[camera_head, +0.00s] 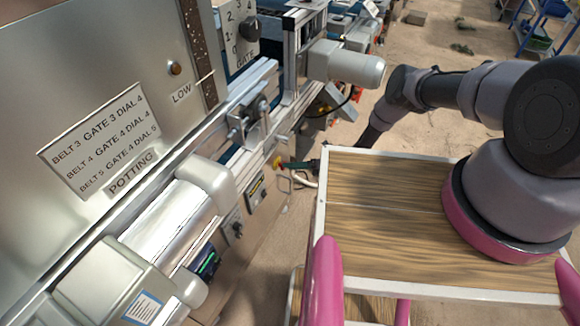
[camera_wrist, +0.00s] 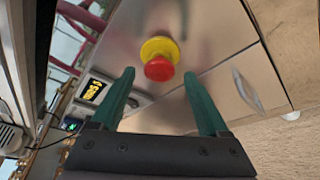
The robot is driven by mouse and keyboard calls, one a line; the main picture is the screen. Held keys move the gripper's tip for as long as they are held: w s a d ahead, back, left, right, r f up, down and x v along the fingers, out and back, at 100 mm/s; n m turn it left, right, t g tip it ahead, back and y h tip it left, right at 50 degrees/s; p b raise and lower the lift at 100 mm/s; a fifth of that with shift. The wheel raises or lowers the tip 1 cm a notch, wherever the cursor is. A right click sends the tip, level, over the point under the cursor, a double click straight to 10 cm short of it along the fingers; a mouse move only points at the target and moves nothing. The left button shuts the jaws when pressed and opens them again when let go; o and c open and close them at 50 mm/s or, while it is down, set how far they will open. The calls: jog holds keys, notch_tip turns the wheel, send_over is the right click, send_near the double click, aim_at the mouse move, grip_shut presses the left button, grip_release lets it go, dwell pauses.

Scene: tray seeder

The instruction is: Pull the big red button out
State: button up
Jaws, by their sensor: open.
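The big red button (camera_wrist: 158,69) sticks out from a yellow collar (camera_wrist: 160,48) on a shiny metal panel in the wrist view. My gripper (camera_wrist: 159,76) is open. Its two green fingers stand apart, one to the left and one to the right of the button, with visible gaps on both sides. In the head view the button (camera_head: 278,161) is a small red and yellow spot on the machine's side, and my gripper (camera_head: 290,165) is close in front of it. Contact cannot be seen.
A metal door with a handle (camera_wrist: 246,88) is right of the button in the wrist view. In the head view silver motors (camera_head: 345,64) jut from the machine. Sandy floor lies beyond.

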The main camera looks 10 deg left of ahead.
jog(key=v, duration=0.9)
jog(key=shift+d, duration=0.3)
jog(key=shift+r, duration=0.1)
